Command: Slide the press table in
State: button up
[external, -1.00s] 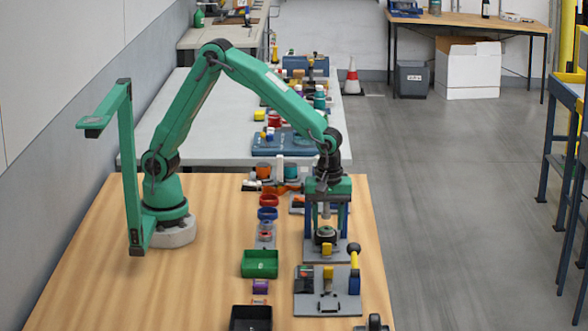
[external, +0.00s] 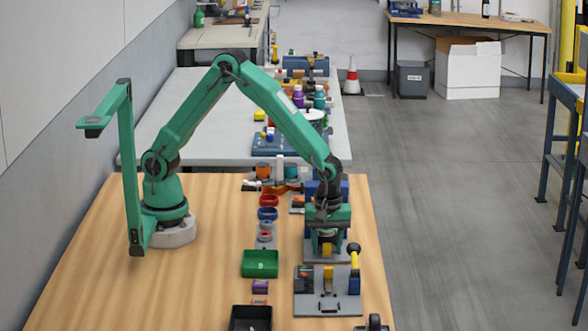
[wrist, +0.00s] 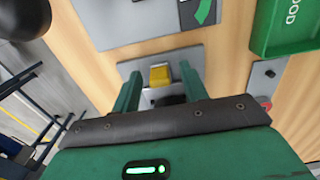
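The press is a blue frame (external: 338,187) standing behind my gripper in the external view. A grey plate (external: 342,254) reaches out in front of it and carries an upright yellow block (external: 327,246). My gripper (external: 327,240) is low over the plate, just behind the yellow block. In the wrist view its two green fingers (wrist: 162,92) are apart, with the yellow block (wrist: 160,75) beyond the gap between them. A dark part shows between the fingers, mostly hidden by the gripper body. I cannot tell whether the fingers touch anything.
A green bin (external: 260,263) and a black bin (external: 250,318) are at the left. Bare wood (external: 180,285) lies farther left.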

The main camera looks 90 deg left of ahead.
aim_at(327, 237)
grip_shut()
jog(key=shift+a, duration=2.4)
jog(key=shift+o, duration=0.2)
grip_release()
jog(key=shift+d+r, duration=0.1)
jog(key=shift+r, duration=0.05)
notch_tip(327, 237, up, 8)
jog(key=shift+f, duration=0.2)
jog(key=shift+r, duration=0.1)
